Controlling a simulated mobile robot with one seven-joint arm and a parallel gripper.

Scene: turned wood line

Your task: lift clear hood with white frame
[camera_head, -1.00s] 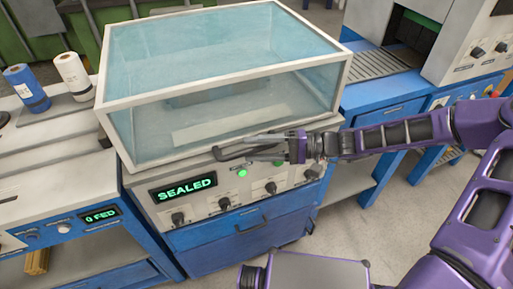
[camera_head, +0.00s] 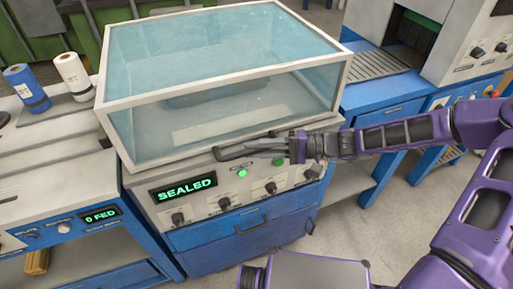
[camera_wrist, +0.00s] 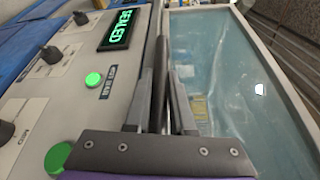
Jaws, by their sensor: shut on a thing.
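The clear hood with a white frame (camera_head: 220,92) sits down on the blue and white machine in the head view. A dark bar handle (camera_head: 232,151) runs along the hood's lower front edge. My gripper (camera_head: 268,146) reaches in from the right at that edge, its fingers closed on the handle. In the wrist view the fingers (camera_wrist: 160,95) close on the dark handle (camera_wrist: 155,60), with the hood's clear pane (camera_wrist: 235,85) to the right. The machine's display (camera_head: 183,188) reads SEALED.
Below the handle are a lit green button (camera_head: 242,173) and several black knobs on the front panel. A bench with a blue roll (camera_head: 27,87) and a white roll (camera_head: 73,76) stands left. A machine with a slatted bed (camera_head: 375,62) stands right.

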